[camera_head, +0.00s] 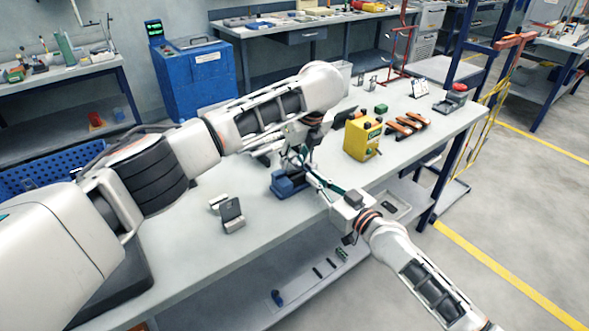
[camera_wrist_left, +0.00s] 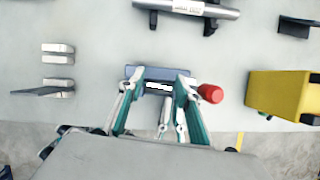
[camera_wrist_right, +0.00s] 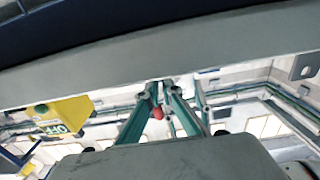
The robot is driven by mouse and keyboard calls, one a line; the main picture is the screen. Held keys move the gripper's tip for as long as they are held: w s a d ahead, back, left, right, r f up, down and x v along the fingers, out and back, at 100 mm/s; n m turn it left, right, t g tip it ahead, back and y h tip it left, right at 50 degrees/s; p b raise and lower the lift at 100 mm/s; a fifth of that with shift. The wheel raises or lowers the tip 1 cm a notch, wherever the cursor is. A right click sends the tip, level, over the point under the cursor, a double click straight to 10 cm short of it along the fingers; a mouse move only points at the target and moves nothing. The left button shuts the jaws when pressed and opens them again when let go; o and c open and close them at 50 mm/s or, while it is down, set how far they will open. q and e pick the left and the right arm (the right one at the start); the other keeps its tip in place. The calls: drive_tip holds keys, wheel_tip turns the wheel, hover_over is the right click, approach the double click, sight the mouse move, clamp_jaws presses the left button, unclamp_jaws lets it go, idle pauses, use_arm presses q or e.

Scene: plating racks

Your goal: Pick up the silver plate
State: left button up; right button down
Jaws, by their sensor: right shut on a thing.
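The silver plate (camera_wrist_left: 158,87) shows only as a thin bright strip at a blue holder (camera_wrist_left: 148,72); most of it is hidden. The holder also shows in the head view (camera_head: 287,185), on the workbench. My left gripper (camera_wrist_left: 155,82) is above the holder with its fingers apart, one on each side of the bright strip. My right gripper (camera_head: 308,173) reaches in from the front at the holder. In the right wrist view its fingertips (camera_wrist_right: 162,87) are close together, apparently on the plate; the contact itself is too small to make out.
A yellow box (camera_head: 362,139) stands right of the holder, with orange-and-black tools (camera_head: 406,124) beyond it. A red knob (camera_wrist_left: 210,93) is close beside the left fingers. Small grey blocks (camera_head: 231,214) stand on the left. The bench front left is clear.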

use_arm(q)
drive_tip(key=shift+r, duration=0.1)
wheel_tip(320, 180, up, 18)
idle(0.5)
use_arm(e)
drive_tip(key=c, duration=2.2)
unclamp_jaws()
drive_tip(key=shift+o, duration=0.2)
